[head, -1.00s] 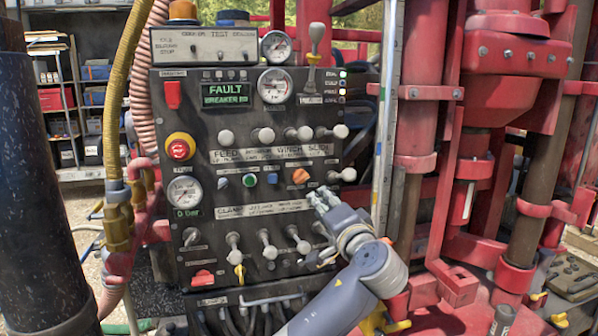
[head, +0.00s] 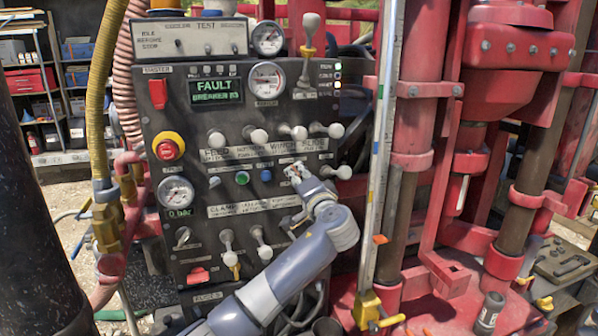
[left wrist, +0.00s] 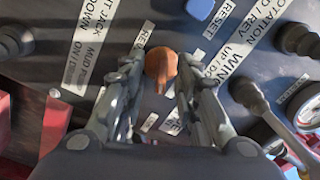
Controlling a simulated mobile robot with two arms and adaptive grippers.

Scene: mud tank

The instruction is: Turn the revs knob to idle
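The orange knob (left wrist: 161,64) sits on the dark control panel, in the middle of the left wrist view, with its pointer end toward the bottom of that picture. A white label beside it is partly hidden; only its first letters show. My left gripper (left wrist: 160,75) is open, one finger on each side of the knob, with a narrow gap at both sides. In the head view my left gripper (head: 294,176) is at the panel, right of the blue knob (head: 266,176), and hides most of the orange knob. My right gripper is not in view.
The control panel (head: 215,242) has levers above and below the knob row, a green knob (head: 242,178) and a red emergency stop (head: 168,147). The display (head: 215,91) reads FAULT. Red machinery fills the right side.

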